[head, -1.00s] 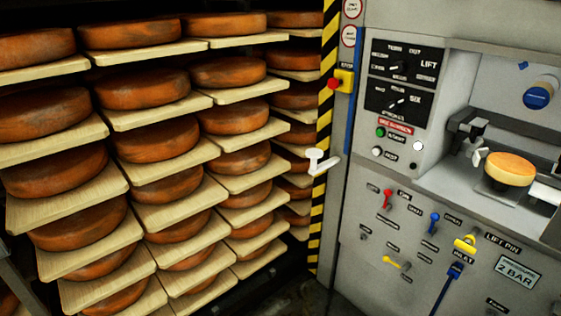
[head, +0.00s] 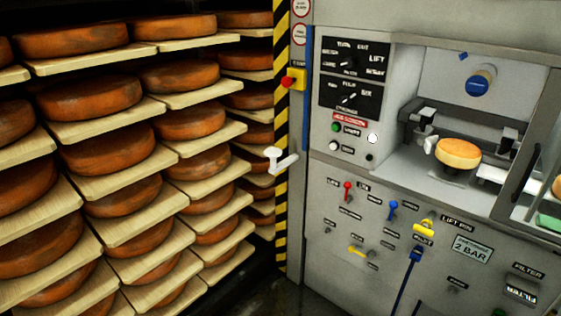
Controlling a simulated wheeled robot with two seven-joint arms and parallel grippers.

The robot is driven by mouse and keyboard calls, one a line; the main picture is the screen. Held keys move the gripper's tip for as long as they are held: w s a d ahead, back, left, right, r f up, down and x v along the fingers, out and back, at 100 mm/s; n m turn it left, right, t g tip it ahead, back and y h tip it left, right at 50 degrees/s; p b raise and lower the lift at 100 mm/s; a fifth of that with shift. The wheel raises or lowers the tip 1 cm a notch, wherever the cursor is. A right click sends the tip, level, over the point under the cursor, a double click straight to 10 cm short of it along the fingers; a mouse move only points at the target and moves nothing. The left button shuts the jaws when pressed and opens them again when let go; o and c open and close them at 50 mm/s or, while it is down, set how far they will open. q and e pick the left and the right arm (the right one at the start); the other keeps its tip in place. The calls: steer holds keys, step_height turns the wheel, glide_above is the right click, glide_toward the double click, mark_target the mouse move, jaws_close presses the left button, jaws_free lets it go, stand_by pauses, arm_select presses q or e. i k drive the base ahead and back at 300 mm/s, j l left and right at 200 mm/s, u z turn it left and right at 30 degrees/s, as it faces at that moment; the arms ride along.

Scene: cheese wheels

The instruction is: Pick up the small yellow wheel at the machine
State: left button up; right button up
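The small yellow wheel (head: 459,154) sits on a dark round support in the recess of the grey machine (head: 400,215) at the right. Its top is pale yellow and its side is more orange. A dark clamp-like part (head: 416,119) stands just left of and behind it, and a blue-faced round part (head: 479,86) is on the wall above.
A rack of large orange-brown cheese wheels on wooden boards (head: 105,133) fills the left. A yellow-black striped post (head: 281,150) with a white handle (head: 279,160) stands between rack and machine. Knobs and coloured levers (head: 393,209) cover the machine front. A metal frame edge (head: 528,150) borders the recess on the right.

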mark_target(455, 153)
steer(key=i+l+z, duration=0.1)
steer(key=i+z, duration=0.15)
steer(key=i, duration=0.35)
steer(key=i+z, duration=0.3)
steer(key=i, duration=0.3)
steer(key=i+j+z, duration=0.25)
steer(key=i, duration=0.3)
